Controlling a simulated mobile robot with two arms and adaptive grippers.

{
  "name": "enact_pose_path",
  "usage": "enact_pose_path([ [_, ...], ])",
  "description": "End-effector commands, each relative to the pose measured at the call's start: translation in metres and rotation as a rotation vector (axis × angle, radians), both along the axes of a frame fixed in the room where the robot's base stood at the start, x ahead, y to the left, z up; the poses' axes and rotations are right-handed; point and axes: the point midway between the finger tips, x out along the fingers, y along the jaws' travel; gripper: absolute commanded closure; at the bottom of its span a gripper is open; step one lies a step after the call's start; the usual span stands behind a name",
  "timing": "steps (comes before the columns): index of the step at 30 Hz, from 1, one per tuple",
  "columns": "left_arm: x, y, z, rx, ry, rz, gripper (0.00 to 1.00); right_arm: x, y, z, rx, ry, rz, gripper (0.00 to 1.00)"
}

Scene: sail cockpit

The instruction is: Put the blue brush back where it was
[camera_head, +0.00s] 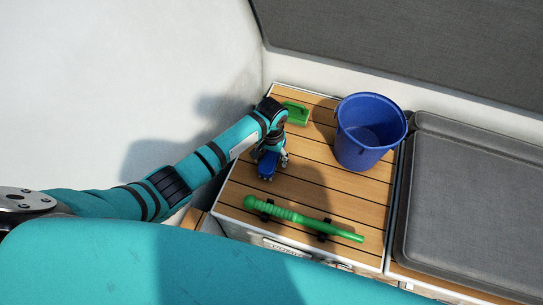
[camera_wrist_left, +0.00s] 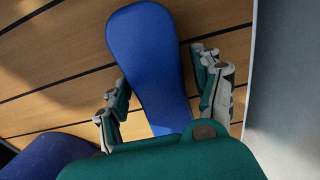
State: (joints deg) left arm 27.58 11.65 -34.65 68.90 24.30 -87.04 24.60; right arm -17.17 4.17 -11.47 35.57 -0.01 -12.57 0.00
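The blue brush (camera_head: 267,166) lies on the slatted wooden top, directly under and in front of my left gripper (camera_head: 279,159) in the head view. In the left wrist view the brush (camera_wrist_left: 150,60) shows as a smooth blue shape, wide at the far end and narrowing toward the gripper. My left gripper (camera_wrist_left: 165,100) has its fingers apart, one on each side of the brush. A strip of wood shows between the left finger and the brush, so it is not clamped. The brush's near end is hidden by the gripper. My right gripper is not in view.
A blue bucket (camera_head: 368,134) stands to the right on the wooden top (camera_head: 232,196). A green item (camera_head: 296,113) lies behind my gripper. A green ribbed handle (camera_head: 300,218) lies along the front. A grey cushion (camera_head: 470,195) is at right; a white wall is at left.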

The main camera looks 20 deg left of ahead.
Motion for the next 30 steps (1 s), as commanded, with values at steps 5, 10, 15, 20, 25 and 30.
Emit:
enact_pose_path([
  [5, 0.000, 0.000, 0.000, 0.000, 0.000, 0.000, 0.33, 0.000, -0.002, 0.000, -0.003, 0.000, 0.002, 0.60],
  [10, 0.001, 0.000, 0.008, -0.001, -0.002, -0.001, 0.33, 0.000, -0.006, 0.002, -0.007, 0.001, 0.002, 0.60],
  [15, 0.001, 0.000, 0.038, -0.001, -0.005, 0.000, 0.33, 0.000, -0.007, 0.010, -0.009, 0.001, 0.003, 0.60],
  [20, 0.001, 0.000, 0.074, -0.001, -0.005, 0.000, 0.33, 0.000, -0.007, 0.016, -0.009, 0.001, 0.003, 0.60],
  [25, 0.001, 0.000, 0.104, -0.001, -0.003, -0.001, 0.33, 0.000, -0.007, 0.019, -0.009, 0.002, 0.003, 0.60],
  [30, 0.001, 0.000, 0.120, -0.001, -0.001, 0.001, 0.33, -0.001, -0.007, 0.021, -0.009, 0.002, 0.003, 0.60],
])
